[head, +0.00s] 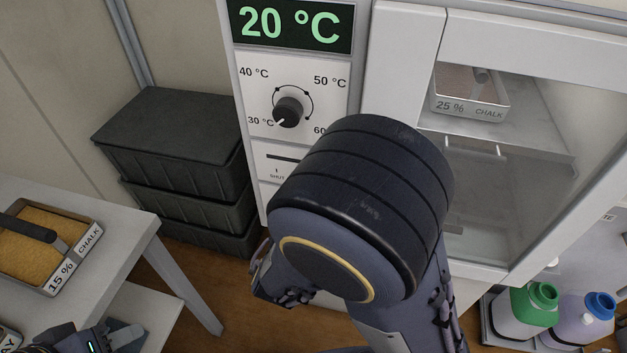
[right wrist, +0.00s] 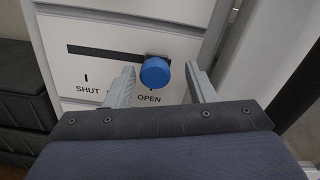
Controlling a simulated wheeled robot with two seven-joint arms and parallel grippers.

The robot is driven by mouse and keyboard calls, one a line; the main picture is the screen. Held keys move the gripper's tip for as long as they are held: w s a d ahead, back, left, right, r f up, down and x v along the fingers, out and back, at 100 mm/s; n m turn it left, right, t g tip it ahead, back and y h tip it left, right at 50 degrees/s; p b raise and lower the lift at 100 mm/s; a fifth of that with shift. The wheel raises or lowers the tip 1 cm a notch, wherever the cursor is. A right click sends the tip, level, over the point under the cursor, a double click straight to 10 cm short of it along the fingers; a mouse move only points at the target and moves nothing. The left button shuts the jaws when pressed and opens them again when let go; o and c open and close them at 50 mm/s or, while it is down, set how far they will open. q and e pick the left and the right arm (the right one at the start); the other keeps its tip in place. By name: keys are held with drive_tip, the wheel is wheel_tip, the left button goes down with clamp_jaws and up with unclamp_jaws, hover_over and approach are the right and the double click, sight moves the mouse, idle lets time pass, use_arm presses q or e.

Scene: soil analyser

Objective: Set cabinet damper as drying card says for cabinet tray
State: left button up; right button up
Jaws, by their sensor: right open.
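The drying cabinet's damper slider is a blue knob (right wrist: 155,71) in a dark slot, at the slot's right end above the word OPEN. SHUT is at the left; a mark between is hidden by a finger. My right gripper (right wrist: 161,86) is open, one finger on each side of the knob, with visible gaps. In the head view my right arm hides that gripper and the knob. The cabinet tray (head: 470,103), labelled 25 % CHALK, sits on the upper shelf behind the window. My left gripper (head: 122,336) is at the bottom left, its jaws unclear. I see no drying card.
The temperature dial (head: 288,111) points toward 30 °C; the display (head: 292,26) reads 20 °C. A 15 % CHALK tray (head: 75,278) is on the left table (head: 140,215). Dark crates (head: 170,130) stand beside the cabinet. Green-capped (head: 525,308) and blue-capped (head: 590,318) bottles are lower right.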

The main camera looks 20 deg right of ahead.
drive_tip(key=v, duration=0.7)
drive_tip(key=shift+s+a, duration=0.25)
drive_tip(key=shift+s, duration=0.1)
